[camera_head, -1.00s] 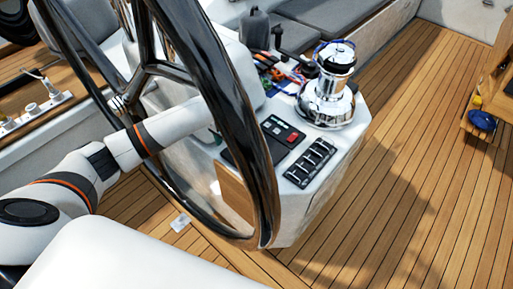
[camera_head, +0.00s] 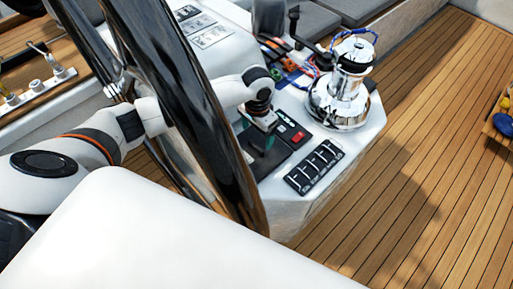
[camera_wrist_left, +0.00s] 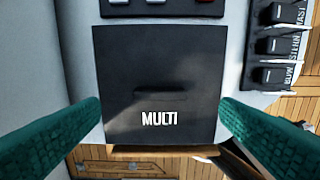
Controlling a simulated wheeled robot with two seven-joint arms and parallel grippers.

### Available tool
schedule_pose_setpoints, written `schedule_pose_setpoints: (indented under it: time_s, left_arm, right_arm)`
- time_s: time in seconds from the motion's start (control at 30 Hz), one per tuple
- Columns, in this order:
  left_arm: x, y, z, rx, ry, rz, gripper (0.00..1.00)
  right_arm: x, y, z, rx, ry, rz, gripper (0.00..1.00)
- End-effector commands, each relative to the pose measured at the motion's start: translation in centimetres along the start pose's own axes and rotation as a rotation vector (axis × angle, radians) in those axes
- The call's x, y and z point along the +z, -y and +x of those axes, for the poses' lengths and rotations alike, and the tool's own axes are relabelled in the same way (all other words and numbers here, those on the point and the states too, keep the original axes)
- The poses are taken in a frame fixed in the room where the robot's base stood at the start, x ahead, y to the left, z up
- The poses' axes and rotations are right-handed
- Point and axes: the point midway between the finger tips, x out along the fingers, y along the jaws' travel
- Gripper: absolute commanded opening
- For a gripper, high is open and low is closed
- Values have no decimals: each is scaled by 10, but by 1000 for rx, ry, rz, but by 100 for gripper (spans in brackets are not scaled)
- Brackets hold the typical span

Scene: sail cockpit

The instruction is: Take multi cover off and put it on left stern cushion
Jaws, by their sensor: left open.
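The multi cover is a flat black square plate with white MULTI lettering (camera_wrist_left: 158,88), lying on the white console. In the head view the multi cover (camera_head: 265,160) is partly hidden by my left gripper and the steering wheel. My left gripper (camera_head: 259,148) is over the cover, pointing down. In the left wrist view its two green fingers (camera_wrist_left: 160,125) are apart, one on each side of the cover's lower part, with nothing held. I cannot tell whether they touch it. Grey cushions (camera_head: 303,25) lie behind the console; I cannot tell which is the left stern cushion. My right gripper is out of view.
The black steering wheel (camera_head: 180,90) stands in front of the console, close to my left arm. A chrome winch (camera_head: 340,95), coloured rope clutches (camera_head: 285,62) and a black switch panel (camera_head: 314,166) are near the cover. Teak deck (camera_head: 430,150) at right is largely clear.

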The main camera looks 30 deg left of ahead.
Motion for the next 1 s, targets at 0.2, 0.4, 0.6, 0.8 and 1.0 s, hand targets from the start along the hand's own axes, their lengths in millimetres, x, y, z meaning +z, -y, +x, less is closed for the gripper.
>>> schedule_pose_setpoints:
  time_s: [0.2,0.4,0.6,0.8,1.0]
  left_arm:
    - [-3,0,17,0,-4,0,85]
    - [-6,0,47,1,-2,0,85]
    - [-6,1,61,1,-1,1,85]
    - [-6,0,60,1,0,1,82]
    - [-6,0,60,1,0,1,49]
  right_arm:
    - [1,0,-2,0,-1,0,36]
    - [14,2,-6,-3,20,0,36]
    - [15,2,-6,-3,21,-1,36]
    - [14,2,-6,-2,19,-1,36]
    - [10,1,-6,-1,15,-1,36]
